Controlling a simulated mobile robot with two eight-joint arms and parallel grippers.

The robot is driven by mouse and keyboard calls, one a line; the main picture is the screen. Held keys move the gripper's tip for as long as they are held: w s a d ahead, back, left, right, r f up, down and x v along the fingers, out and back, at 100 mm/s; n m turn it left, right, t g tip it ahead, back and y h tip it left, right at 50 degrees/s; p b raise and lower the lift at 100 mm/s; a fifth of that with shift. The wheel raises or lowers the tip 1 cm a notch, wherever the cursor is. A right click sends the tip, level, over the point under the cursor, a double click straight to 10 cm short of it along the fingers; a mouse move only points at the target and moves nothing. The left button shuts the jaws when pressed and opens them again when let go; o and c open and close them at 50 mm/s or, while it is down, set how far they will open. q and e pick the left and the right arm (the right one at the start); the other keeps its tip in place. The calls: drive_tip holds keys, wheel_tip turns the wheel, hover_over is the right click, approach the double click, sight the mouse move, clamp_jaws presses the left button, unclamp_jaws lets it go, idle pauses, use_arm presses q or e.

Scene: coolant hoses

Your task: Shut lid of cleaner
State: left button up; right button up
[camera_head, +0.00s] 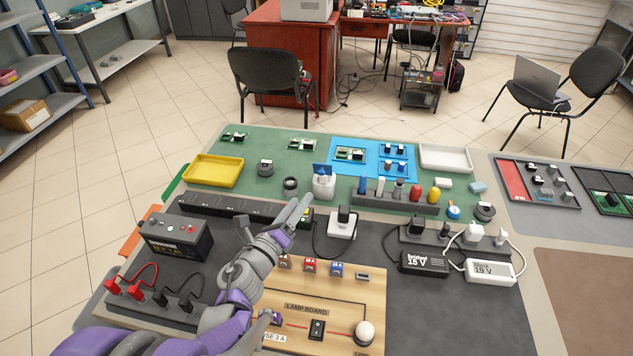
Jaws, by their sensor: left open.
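The cleaner appears to be a small white tub (324,188) on the green mat, near the middle of the table. Its blue lid (322,170) stands up at the top of the tub, raised rather than lying flat. My left gripper (296,211) reaches in from the lower left, in front of and slightly left of the tub. It is open, with nothing seen between its fingers, and it looks apart from the tub and the lid. My right gripper is not in view.
A dark round tin (290,187) stands just left of the tub. A yellow tray (213,171) lies farther left. A long black power strip (232,207) and a wooden lamp board (330,290) lie nearer me.

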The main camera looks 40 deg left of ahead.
sight(320, 174)
use_arm(q)
drive_tip(key=x, duration=1)
drive_tip(key=shift+d, duration=0.1)
clamp_jaws()
